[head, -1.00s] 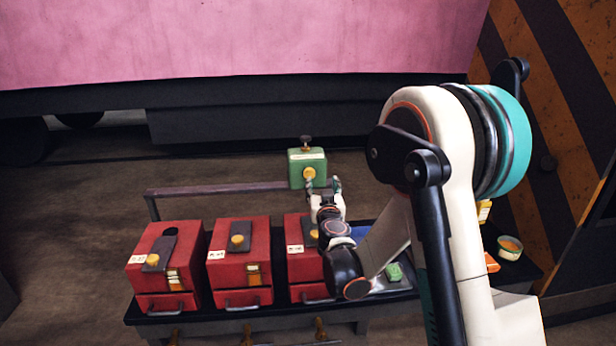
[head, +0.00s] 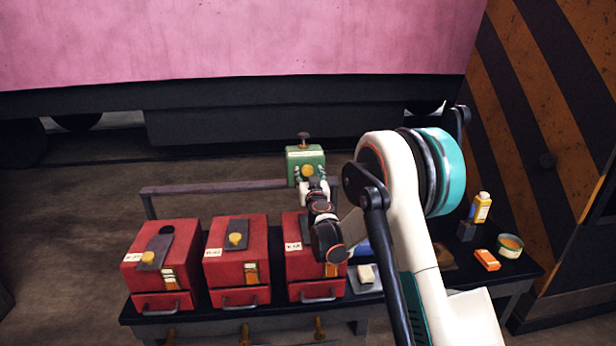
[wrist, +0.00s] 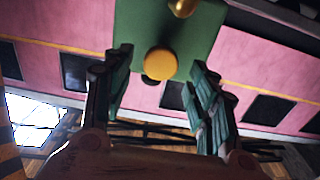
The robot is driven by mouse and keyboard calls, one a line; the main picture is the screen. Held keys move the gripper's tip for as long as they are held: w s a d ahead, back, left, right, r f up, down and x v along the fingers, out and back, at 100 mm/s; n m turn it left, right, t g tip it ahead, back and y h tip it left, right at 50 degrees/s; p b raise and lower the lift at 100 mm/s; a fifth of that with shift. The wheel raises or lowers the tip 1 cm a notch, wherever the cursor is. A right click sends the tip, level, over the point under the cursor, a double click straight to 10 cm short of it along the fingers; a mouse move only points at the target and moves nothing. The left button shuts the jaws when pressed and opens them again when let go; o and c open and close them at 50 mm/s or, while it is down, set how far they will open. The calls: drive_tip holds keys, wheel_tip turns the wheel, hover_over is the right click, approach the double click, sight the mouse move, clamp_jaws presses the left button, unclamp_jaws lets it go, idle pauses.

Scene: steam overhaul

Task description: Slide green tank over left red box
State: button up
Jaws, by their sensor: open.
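The green tank (head: 316,158), with a dark knob on top and a round yellow knob on its front, is at the right end of a rail behind the red boxes, roughly behind the right one. It also shows in the wrist view (wrist: 205,30). My gripper (head: 308,174) is in front of the tank. In the wrist view my gripper (wrist: 160,70) is open, its fingers on either side of the yellow knob; contact cannot be told. The left red box (head: 178,262) stands at the left end of the bench, well left of the tank.
The rail (head: 220,188) runs left from the tank, clear of objects. A middle red box (head: 258,262) and right red box (head: 296,265) stand beside the left one; my arm partly covers the right one. A yellow bottle (head: 481,208), tin (head: 509,247) and orange block (head: 487,260) are at bench right.

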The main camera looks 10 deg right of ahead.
drive_tip(key=shift+w+d, duration=0.1)
drive_tip(key=shift+w, duration=1.25)
drive_tip(key=shift+c, duration=0.3)
